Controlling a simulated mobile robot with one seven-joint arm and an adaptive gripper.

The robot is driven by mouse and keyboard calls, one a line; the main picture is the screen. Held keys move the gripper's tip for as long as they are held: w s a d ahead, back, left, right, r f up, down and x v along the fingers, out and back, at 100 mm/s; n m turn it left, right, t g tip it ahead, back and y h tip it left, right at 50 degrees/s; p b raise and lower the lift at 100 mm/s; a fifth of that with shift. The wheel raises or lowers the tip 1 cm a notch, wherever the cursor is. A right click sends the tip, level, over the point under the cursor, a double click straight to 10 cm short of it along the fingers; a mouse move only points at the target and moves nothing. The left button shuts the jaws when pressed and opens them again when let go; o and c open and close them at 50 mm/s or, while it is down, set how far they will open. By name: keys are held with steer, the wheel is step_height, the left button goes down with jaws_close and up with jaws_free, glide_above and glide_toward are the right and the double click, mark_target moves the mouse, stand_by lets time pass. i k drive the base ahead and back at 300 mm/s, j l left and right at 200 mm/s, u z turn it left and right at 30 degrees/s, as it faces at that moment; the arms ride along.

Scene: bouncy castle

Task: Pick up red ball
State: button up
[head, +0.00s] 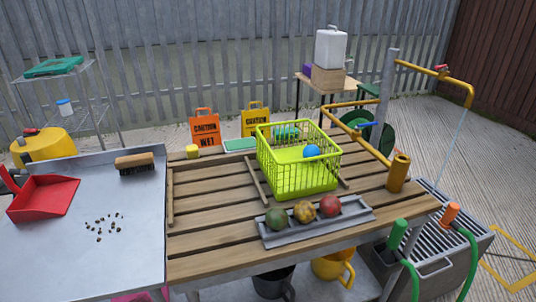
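The red ball (330,206) sits at the right end of a narrow grey tray (285,236) on the wooden slatted table (215,217). A yellow-orange ball (304,211) is beside it in the tray, and a green ball (277,218) is at the left end. A lime-green wire basket (297,183) stands behind the tray and holds a blue ball (312,151). My gripper does not show in the head view.
A brown cylinder (398,172) stands at the table's right edge. A red dustpan (43,198) and a brush (134,163) lie on the metal surface at left. The slats left of the tray are clear.

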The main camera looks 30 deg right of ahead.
mark_target(330, 205)
steer(key=z, duration=1.25)
